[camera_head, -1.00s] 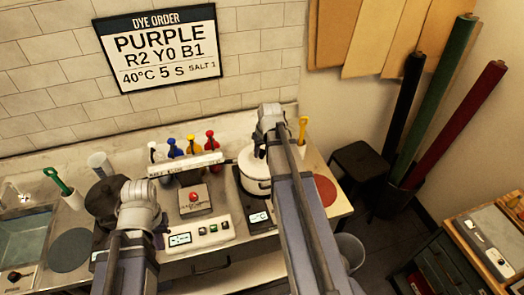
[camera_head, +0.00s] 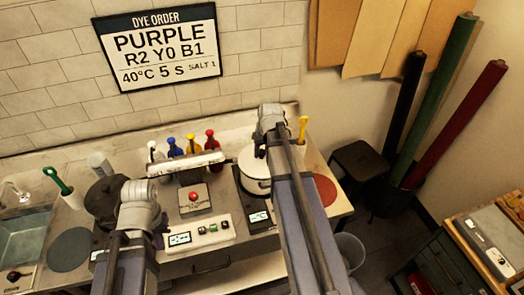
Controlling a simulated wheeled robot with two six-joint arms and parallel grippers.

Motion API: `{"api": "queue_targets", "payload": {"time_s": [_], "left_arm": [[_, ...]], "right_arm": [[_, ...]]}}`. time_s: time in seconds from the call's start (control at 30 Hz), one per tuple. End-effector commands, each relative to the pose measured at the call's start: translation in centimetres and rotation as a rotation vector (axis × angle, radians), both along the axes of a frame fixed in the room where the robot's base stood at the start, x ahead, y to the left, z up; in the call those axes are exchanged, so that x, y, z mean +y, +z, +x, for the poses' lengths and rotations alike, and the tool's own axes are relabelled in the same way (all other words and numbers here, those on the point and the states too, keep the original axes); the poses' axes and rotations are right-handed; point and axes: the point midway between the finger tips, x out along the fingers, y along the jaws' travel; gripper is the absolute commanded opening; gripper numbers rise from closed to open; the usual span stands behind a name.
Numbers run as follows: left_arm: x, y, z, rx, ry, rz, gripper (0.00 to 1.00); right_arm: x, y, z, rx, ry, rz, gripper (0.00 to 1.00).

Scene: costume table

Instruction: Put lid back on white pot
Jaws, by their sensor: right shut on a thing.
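The white pot (camera_head: 255,184) stands on a dark hot plate at the right part of the counter. My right gripper (camera_head: 260,152) is over the top of the pot, and my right arm covers the pot's right side. It is shut on the white pot's lid (camera_head: 247,161); the fingers and the lid's knob are mostly hidden. I cannot tell whether the lid touches the rim. My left gripper (camera_head: 139,205) is over the left part of the counter beside a dark pot (camera_head: 101,200). Its fingers are hidden behind its wrist.
Several coloured bottles (camera_head: 192,143) stand behind a pale bar (camera_head: 187,163). A control panel (camera_head: 200,234) and a red-button box (camera_head: 194,198) are in front. A yellow-handled tool (camera_head: 303,130) stands right of the pot, near a red disc (camera_head: 325,190). A sink (camera_head: 25,240) is at left.

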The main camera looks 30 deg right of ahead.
Motion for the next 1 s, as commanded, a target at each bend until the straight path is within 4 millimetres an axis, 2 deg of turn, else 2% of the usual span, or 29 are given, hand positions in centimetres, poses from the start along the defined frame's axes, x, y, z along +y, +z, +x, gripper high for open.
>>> {"api": "queue_targets", "payload": {"time_s": [0.07,0.1,0.37,0.57,0.8,1.0], "left_arm": [[0.00,0.01,0.00,0.000,0.000,0.000,0.00],[0.00,0.01,0.00,0.000,0.000,0.000,0.00],[0.00,0.00,0.00,0.000,0.000,0.000,0.00],[0.00,0.00,0.00,0.000,0.000,0.000,0.00],[0.00,0.00,0.00,0.000,0.000,0.000,0.00],[0.00,0.01,0.00,0.000,-0.001,0.000,0.00]], "right_arm": [[0.00,0.01,0.01,0.000,0.000,0.000,0.00],[0.00,0.01,0.01,0.000,0.000,0.000,0.44],[0.00,0.01,0.00,0.000,0.000,0.000,0.73],[0.00,0.00,0.00,0.000,0.000,0.000,0.75],[0.00,0.00,0.00,0.000,0.000,0.000,1.00],[0.00,0.01,0.00,0.000,0.000,0.000,1.00]]}}
